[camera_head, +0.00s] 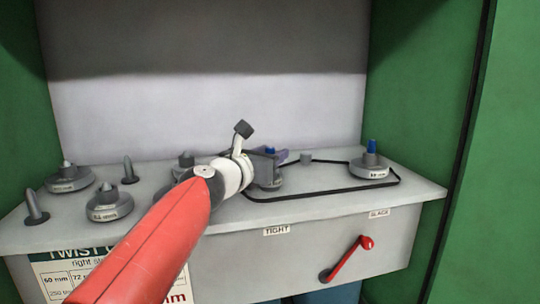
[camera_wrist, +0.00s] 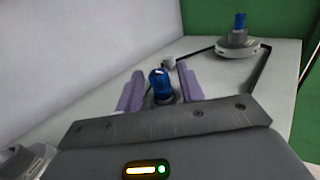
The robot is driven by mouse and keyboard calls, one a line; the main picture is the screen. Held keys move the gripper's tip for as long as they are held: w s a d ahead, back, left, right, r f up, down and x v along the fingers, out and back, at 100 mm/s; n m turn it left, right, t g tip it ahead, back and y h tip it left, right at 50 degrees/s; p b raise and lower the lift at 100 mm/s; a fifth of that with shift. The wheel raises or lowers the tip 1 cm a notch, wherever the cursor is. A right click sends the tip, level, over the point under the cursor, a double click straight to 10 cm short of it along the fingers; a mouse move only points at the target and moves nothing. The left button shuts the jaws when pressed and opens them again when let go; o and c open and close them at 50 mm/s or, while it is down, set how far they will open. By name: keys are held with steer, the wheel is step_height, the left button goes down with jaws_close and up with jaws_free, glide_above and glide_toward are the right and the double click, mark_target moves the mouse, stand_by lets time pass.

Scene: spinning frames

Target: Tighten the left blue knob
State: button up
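The left blue knob (camera_wrist: 159,86) stands upright between the two purple fingers of my gripper (camera_wrist: 160,72) in the wrist view. The fingers are apart, with a gap on each side of the knob, so my gripper is open. In the head view only the blue top of this knob (camera_head: 270,150) shows beside my gripper (camera_head: 283,157), and its grey pulley is partly hidden by my gripper. The right blue knob (camera_head: 371,146) stands on a grey pulley at the right; it also shows in the wrist view (camera_wrist: 240,21).
A black belt (camera_head: 315,194) loops between the two pulleys on the grey shelf (camera_head: 325,178). Several grey pulleys and pegs, including one pulley (camera_head: 109,204), stand at the left. A red lever (camera_head: 347,259) is on the front panel. Green walls (camera_head: 425,90) flank the recess.

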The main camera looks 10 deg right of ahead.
steer(key=v, duration=0.8)
stand_by(0.4)
